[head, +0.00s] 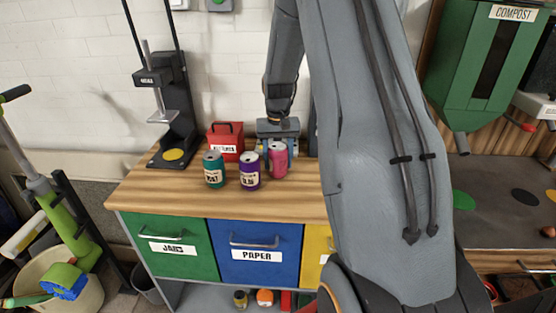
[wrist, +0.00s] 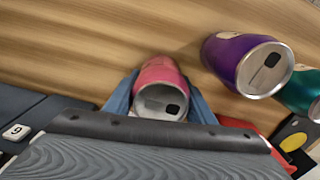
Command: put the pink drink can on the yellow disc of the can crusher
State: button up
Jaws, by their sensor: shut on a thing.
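The pink drink can (head: 278,160) stands on the wooden counter at the right end of a row of cans. My gripper (head: 278,148) reaches down at it from behind and is shut on it. In the wrist view the pink can (wrist: 160,85) sits between the two blue fingers of my gripper (wrist: 160,98), its open top toward the camera. The can crusher (head: 175,95) stands at the counter's left end, with its yellow disc (head: 173,155) bare at its base. The yellow disc also shows at the lower right of the wrist view (wrist: 294,142).
A purple can (head: 250,171) stands close to the left of the pink one, and a teal can (head: 213,170) stands further left. A red box (head: 226,141) stands behind them. The front left of the counter is clear. A green compost unit (head: 485,60) hangs at the right.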

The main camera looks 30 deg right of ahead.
jog(key=shift+f, duration=0.15)
jog(key=o, duration=1)
